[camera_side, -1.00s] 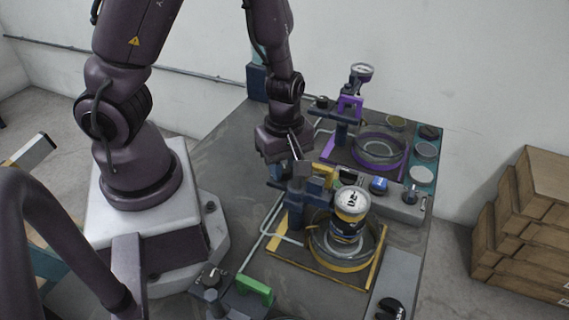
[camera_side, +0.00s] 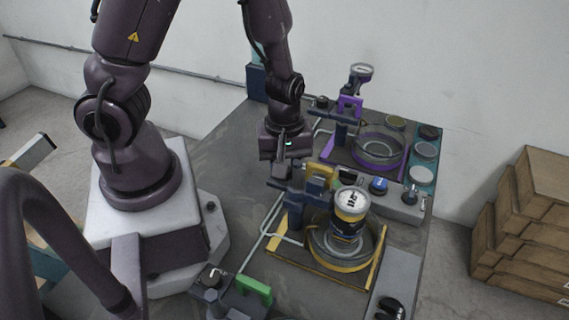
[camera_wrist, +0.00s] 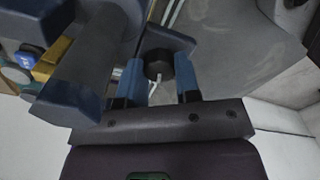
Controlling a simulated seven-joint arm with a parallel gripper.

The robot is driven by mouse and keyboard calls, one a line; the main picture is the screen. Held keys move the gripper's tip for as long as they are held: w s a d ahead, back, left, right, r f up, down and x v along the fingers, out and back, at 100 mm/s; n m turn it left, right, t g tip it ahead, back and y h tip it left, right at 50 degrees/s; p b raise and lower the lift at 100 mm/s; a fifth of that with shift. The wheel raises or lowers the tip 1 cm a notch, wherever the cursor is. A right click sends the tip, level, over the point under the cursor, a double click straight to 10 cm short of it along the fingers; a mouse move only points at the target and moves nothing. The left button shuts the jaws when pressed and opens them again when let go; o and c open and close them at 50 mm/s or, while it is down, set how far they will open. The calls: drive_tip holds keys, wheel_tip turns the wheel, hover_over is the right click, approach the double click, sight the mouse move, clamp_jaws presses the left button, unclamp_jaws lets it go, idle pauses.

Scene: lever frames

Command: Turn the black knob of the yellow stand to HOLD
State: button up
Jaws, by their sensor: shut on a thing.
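The yellow stand (camera_side: 318,276) is in the middle of the side view, with a yellow ring, a dark blue post (camera_side: 296,205) and a yellow block (camera_side: 319,174) at the top. A can-shaped gauge (camera_side: 351,203) with a white dial sits in its ring; its marking is too small to read surely. My gripper (camera_side: 279,174) is at the upper left of the post. In the wrist view my gripper (camera_wrist: 159,80) has its two blue fingers on either side of the black knob (camera_wrist: 158,65) and is shut on it. The knob is mostly hidden in the side view. No HOLD mark is legible.
A purple stand (camera_side: 408,165) is behind, and a green-handled stand (camera_side: 254,290) is in front. A grey box (camera_side: 405,210) with knobs lies between the yellow and purple stands. Stacked cartons (camera_side: 535,225) stand right of the table. The table's left part (camera_side: 215,150) is clear.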

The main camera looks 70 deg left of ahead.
drive_tip(key=o, duration=0.9)
